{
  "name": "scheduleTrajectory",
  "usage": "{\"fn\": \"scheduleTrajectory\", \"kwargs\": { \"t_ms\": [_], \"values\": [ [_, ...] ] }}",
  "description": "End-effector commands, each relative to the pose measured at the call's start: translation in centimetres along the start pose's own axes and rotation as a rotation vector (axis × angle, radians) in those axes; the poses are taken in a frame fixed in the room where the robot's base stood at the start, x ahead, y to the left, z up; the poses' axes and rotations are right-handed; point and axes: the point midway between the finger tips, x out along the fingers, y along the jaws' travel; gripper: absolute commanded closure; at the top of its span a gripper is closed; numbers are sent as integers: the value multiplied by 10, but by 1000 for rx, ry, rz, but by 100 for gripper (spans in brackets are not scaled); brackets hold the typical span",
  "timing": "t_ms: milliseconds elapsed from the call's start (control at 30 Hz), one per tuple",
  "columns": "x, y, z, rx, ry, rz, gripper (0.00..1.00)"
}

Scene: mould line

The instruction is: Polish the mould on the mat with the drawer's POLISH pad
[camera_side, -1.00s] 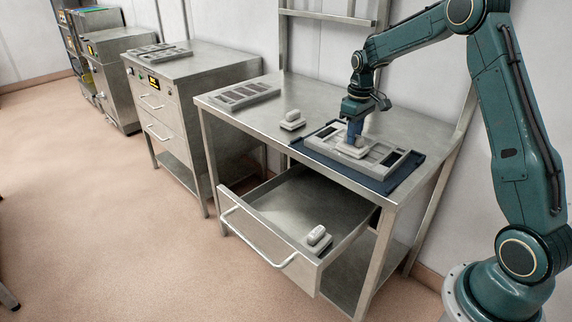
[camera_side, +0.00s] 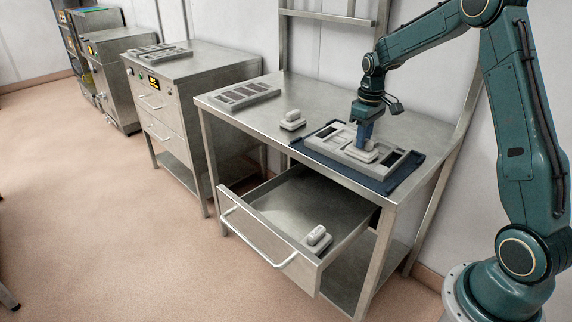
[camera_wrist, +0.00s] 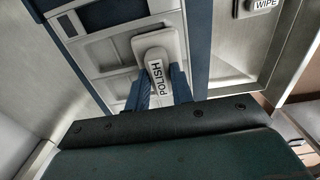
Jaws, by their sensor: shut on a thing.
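The mould (camera_side: 328,138), a light grey tray with several recesses, lies on the dark blue mat (camera_side: 406,178) on the steel table. It also shows in the wrist view (camera_wrist: 98,52). My gripper (camera_side: 364,142) is shut on the handle of a pale pad (camera_side: 369,155) at the mould. In the wrist view the pad (camera_wrist: 145,45) carries the label POLISH, between the fingers of my gripper (camera_wrist: 160,88). The pad is over the middle of the mould; I cannot tell whether it presses on it. Some recesses look dark and others pale.
The drawer (camera_side: 290,200) is open below the table, with another pad (camera_side: 317,238) in its front corner. A pad (camera_side: 292,120) stands on the table left of the mat; a pad labelled WIPE (camera_wrist: 255,6) shows in the wrist view. Another mould (camera_side: 240,95) lies at the table's far left.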

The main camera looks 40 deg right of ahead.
Motion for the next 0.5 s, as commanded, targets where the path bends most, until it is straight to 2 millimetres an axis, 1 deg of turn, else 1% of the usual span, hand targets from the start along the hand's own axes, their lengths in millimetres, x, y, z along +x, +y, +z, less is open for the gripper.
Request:
{"fn": "scheduleTrajectory", "kwargs": {
  "t_ms": [33, 200, 500],
  "values": [
    [3, -1, 6, 3, -13, -6, 95],
    [2, -1, 15, 2, -13, -6, 95],
    [2, -1, 23, 2, -11, -5, 95]
  ]
}}
